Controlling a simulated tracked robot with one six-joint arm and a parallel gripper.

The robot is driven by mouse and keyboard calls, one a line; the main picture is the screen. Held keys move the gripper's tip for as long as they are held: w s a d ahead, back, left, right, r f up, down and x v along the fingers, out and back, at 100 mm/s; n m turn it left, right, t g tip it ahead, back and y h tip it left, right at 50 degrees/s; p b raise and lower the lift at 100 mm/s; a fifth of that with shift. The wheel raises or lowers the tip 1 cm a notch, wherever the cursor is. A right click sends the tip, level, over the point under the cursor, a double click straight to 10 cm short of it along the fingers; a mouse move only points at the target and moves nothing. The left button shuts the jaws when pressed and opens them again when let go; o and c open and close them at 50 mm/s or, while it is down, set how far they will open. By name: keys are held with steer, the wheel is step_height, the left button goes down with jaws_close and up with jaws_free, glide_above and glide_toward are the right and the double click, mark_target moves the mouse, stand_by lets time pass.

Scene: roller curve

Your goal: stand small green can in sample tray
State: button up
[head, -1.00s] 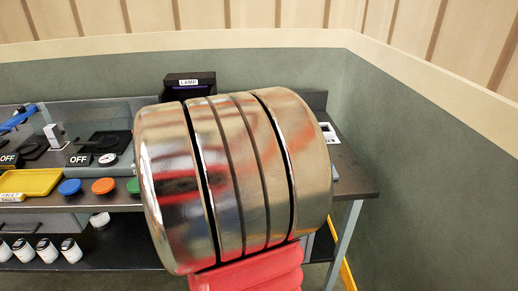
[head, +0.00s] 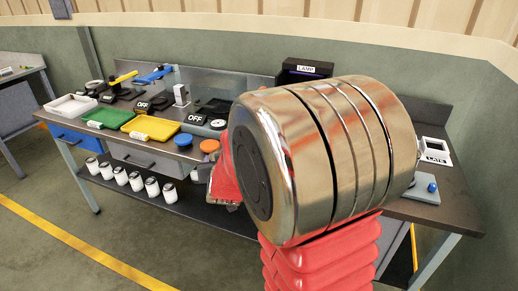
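I cannot make out a small green can; my own large metal arm joint hides much of the bench's middle. Three shallow trays lie on the bench at left: a white one (head: 54,109), a green one (head: 97,114) and a yellow one (head: 140,134). Their labels are too small to read, so I cannot tell which is the sample tray. Part of my red arm shows left of the joint, by the bench's front edge. My gripper's fingers cannot be made out, nor whether they hold anything.
Several white jars (head: 137,181) stand on the lower shelf. A black lamp box (head: 306,70) stands at the back. The floor at front left is clear.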

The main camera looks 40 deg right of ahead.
steer(key=w+a+f+n+y, duration=0.1)
steer(key=a+f+n+y, duration=0.1)
steer(key=a, duration=0.7)
steer(key=a+f+n+t+y, duration=0.1)
steer(key=a+f+n+y, duration=0.2)
steer(key=a, duration=0.7)
steer(key=shift+w+t+y, duration=0.3)
steer(key=shift+w+y, duration=0.1)
steer(key=shift+y, duration=0.1)
